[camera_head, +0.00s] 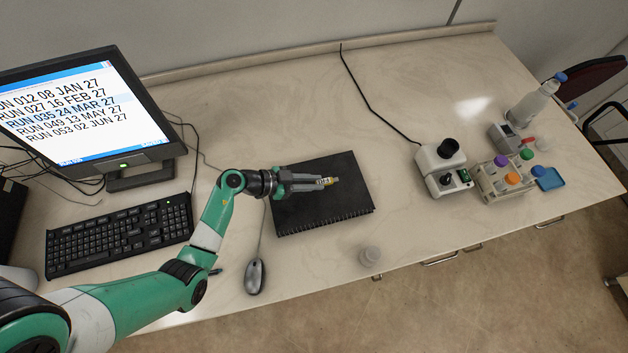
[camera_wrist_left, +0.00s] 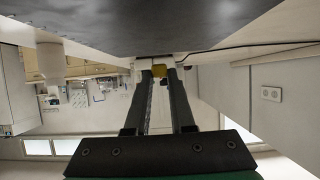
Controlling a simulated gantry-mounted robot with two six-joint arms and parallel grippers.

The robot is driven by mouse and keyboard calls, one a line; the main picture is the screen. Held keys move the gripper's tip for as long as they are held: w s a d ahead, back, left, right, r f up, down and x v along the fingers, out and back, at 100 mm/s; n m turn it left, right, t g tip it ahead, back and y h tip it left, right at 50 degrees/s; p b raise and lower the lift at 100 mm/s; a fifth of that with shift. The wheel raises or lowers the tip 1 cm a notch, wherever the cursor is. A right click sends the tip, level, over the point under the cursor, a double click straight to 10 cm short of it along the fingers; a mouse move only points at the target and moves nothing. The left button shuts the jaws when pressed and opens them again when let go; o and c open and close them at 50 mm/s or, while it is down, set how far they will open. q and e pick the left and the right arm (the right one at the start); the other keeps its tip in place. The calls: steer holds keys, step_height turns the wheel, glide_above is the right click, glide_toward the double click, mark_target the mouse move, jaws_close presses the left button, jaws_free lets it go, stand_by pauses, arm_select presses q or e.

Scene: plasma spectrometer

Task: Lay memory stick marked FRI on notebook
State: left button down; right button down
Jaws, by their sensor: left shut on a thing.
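My left gripper (camera_head: 323,183) is shut on a small yellowish memory stick (camera_head: 330,181), held at its fingertips. The stick's marking is too small to read. Gripper and stick are over the black spiral-bound notebook (camera_head: 345,207), which lies flat on the bench with its spiral edge toward the front. In the left wrist view the stick (camera_wrist_left: 159,70) shows as a yellow end between the two fingertips, close to the dark notebook surface (camera_wrist_left: 150,25). I cannot tell whether the stick touches the cover. My right gripper is not in view.
A keyboard (camera_head: 119,234), monitor (camera_head: 85,115) and mouse (camera_head: 255,276) are to the left. A white instrument (camera_head: 440,165), a vial rack (camera_head: 492,190) and a bottle (camera_head: 533,102) are to the right. The bench behind the notebook is mostly clear.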

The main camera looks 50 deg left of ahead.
arm_select(q)
steer(key=f+b, duration=0.2)
steer(key=f, duration=0.2)
steer(key=shift+w+b, duration=0.25)
steer(key=shift+b, duration=0.15)
steer(key=shift+r, duration=0.2)
steer(key=shift+f, duration=0.1)
steer(key=c, duration=0.8)
jaws_free()
steer(key=shift+o, duration=0.2)
